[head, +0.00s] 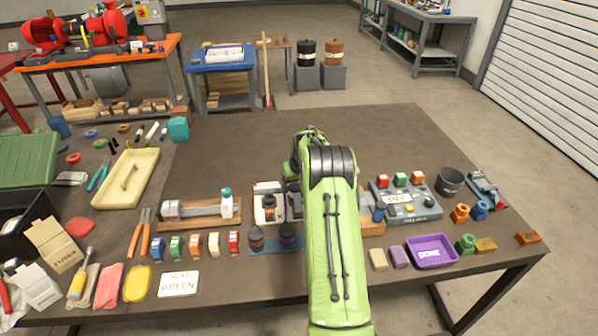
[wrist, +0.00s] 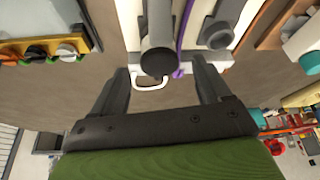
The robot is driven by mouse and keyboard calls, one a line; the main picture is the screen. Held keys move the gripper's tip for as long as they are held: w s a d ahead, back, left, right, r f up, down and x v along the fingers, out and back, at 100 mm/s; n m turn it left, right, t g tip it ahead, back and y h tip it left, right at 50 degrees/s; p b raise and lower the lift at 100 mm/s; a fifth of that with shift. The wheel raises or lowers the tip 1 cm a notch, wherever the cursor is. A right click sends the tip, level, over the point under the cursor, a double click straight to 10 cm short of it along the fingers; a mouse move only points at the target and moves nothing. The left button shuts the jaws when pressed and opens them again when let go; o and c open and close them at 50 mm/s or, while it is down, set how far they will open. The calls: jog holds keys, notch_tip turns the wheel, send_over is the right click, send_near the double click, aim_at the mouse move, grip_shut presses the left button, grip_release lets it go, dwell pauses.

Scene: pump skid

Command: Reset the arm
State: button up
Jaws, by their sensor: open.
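My green arm (head: 335,240) reaches over the brown table (head: 290,125), and its dark wrist end is above the middle. My gripper (wrist: 163,72) is open in the wrist view, with its two grey fingers apart. A dark round-ended cylinder (wrist: 157,60) and a white wire loop (wrist: 152,85) appear between or beyond the fingers; I cannot tell whether they touch. Nothing is clearly gripped. In the head view the fingers are hidden by the arm. A white-based fixture (head: 268,202) stands just left of the arm.
A grey button box (head: 405,208) and purple tray (head: 432,251) lie right of the arm. A wooden rack with a white bottle (head: 226,203), dark jars (head: 256,239) and a "GREEN" card (head: 178,284) lie left. The table's far middle is clear.

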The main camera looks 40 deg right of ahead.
jog(key=v, duration=1.2)
jog(key=shift+p, duration=0.4)
jog(key=s+a+r+n, duration=0.1)
jog(key=s+a+r, duration=0.2)
jog(key=a+r, duration=0.3)
jog(key=s+a+r+n, duration=0.1)
jog(key=s+a+r, duration=0.2)
jog(key=a, duration=0.6)
jog(key=s+a+r, duration=0.3)
jog(key=a+r, duration=0.2)
jog(key=a, duration=0.2)
jog(key=s+a+f+n+y, duration=0.1)
jog(key=s+a, duration=0.4)
jog(key=s, duration=0.4)
jog(key=s+a+f+n+t, duration=0.1)
jog(key=s+a, duration=0.5)
jog(key=s, duration=0.3)
jog(key=shift+s+f+n+y, duration=0.25)
jog(key=shift+s+n+y, duration=0.05)
jog(key=shift+s+y, duration=0.1)
